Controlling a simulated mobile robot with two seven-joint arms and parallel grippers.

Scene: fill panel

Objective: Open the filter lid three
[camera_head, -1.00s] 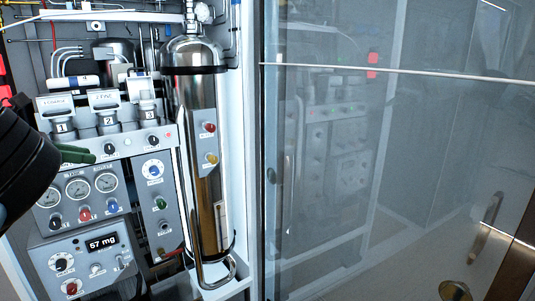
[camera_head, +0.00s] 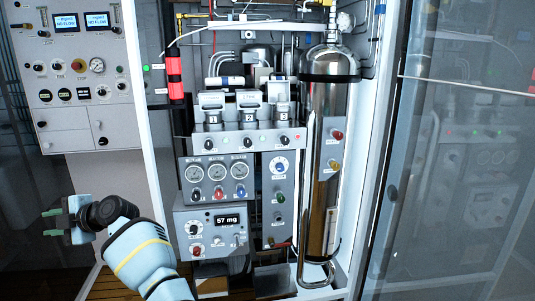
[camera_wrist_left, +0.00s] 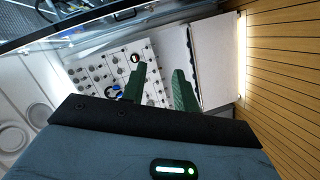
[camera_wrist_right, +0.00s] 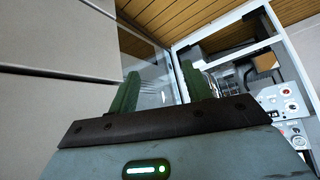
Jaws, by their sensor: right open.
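Filter lid three (camera_head: 280,91) is the rightmost of three grey lids on top of the panel's filter row, above the housing marked 3 (camera_head: 281,117). It looks shut. Lid two (camera_head: 249,97) and lid one (camera_head: 212,100) stand to its left and also look shut. My left gripper (camera_head: 52,222) is at the lower left of the head view, well away from the lids. Its green fingers are apart and empty in the left wrist view (camera_wrist_left: 162,85). My right gripper shows only in the right wrist view (camera_wrist_right: 160,88), with its fingers apart and nothing between them.
A tall shiny cylinder (camera_head: 328,90) stands just right of lid three. A glass door (camera_head: 460,180) fills the right side. Gauges (camera_head: 217,172) and knobs lie below the lids. A red cylinder (camera_head: 175,78) hangs at the cabinet's left edge. Another panel (camera_head: 80,65) stands at upper left.

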